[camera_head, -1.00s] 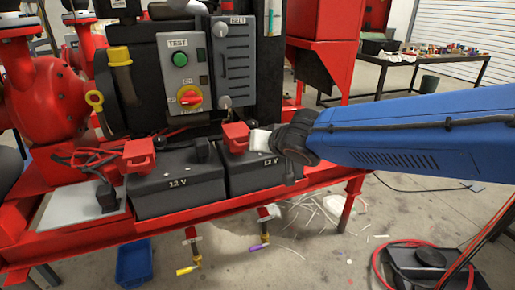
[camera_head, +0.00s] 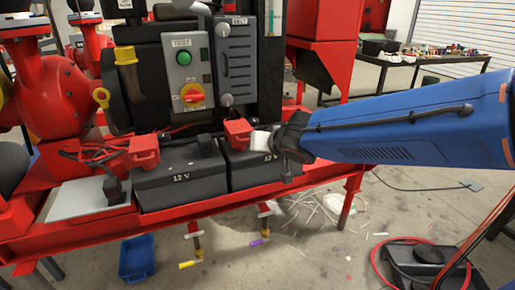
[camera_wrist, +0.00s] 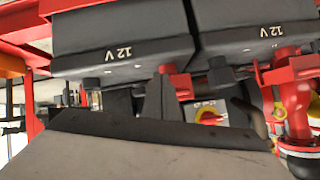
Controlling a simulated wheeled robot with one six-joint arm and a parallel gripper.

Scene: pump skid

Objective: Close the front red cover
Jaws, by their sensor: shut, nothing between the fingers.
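Two black 12 V batteries sit side by side on the red skid, and each has a red cover at its left end. The left red cover (camera_head: 144,151) stands raised at the corner of the left battery (camera_head: 180,178). The right red cover (camera_head: 238,132) stands at the right battery (camera_head: 252,168), close to the pale end of my arm. I cannot tell which one is called front. In the upside-down wrist view they show as a red cover beyond my fingers (camera_wrist: 178,84) and one at the right (camera_wrist: 290,70). My gripper (camera_wrist: 158,95) is shut and empty, close to the nearer cover; contact is unclear.
A control box (camera_head: 187,75) with a green button and a red-yellow switch stands behind the batteries. Small valves with yellow and purple handles hang below the skid rail (camera_head: 230,200). A blue bin (camera_head: 137,259) is on the floor.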

